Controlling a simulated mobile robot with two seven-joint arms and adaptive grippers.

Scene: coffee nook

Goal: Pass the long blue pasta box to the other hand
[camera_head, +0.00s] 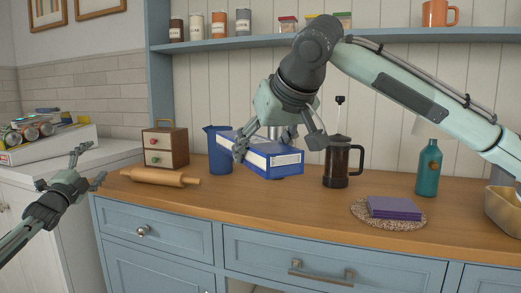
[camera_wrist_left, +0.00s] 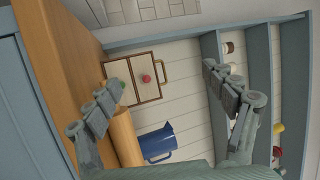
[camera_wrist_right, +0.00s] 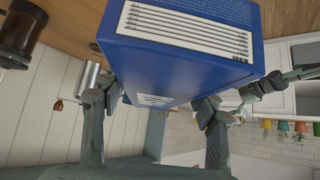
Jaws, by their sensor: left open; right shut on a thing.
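The long blue pasta box (camera_head: 276,158) is held by my right gripper (camera_head: 268,138) above the counter, between the blue pitcher and the coffee press. The right gripper is shut on it, with a finger on each side. In the right wrist view the box (camera_wrist_right: 185,65) fills the upper middle, its white printed end panel towards the camera, between the fingertips (camera_wrist_right: 158,105). My left gripper (camera_head: 88,168) is open and empty at the left, in front of the counter's left end and apart from the box. Its spread fingers also show in the left wrist view (camera_wrist_left: 168,95).
A rolling pin (camera_head: 160,177), small drawer chest (camera_head: 165,146) and blue pitcher (camera_head: 218,150) stand on the left of the counter. A coffee press (camera_head: 338,163), purple napkins (camera_head: 394,207) and teal bottle (camera_head: 428,168) are on the right. The front middle of the counter is clear.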

